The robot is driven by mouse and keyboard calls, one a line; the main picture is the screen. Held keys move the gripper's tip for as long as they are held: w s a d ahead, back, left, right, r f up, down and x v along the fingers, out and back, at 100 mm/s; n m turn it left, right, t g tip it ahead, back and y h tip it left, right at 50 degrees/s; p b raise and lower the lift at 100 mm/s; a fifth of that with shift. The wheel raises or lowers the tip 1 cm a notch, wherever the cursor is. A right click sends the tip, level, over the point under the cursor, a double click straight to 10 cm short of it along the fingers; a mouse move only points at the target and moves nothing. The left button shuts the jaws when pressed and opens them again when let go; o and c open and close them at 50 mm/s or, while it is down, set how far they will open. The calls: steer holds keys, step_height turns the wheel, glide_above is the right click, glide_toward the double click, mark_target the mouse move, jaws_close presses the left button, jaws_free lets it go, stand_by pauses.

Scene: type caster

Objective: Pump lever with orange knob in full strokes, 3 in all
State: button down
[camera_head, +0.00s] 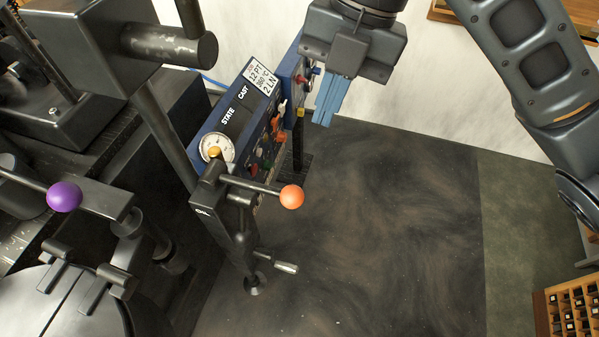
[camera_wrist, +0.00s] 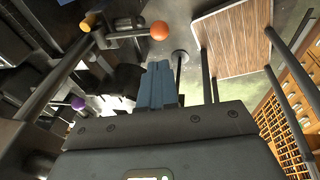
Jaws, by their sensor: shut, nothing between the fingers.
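The lever (camera_head: 249,185) is a dark rod ending in an orange knob (camera_head: 292,196), on a post in front of the blue control box. It points to the right in the head view and looks near level, tilted slightly down toward the knob. The knob also shows near the top of the wrist view (camera_wrist: 159,30). My gripper (camera_head: 325,118) has blue fingers shut together with nothing between them. It hangs above and to the right of the control box, apart from the knob. In the wrist view the blue fingers (camera_wrist: 158,72) point toward the knob, with a gap between.
A blue control box (camera_head: 213,127) with a dial, buttons and switches stands left of my gripper. A purple knob (camera_head: 64,196) on another lever is at far left. A small crank handle (camera_head: 287,267) sits low on the post. The dark floor (camera_head: 400,220) right of the lever is clear.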

mark_target(295, 188)
steer(key=shift+f, duration=0.1)
steer(key=x, duration=1.3)
steer(key=shift+f+p, duration=0.35)
steer(key=shift+p, duration=0.05)
steer(key=shift+f, duration=0.15)
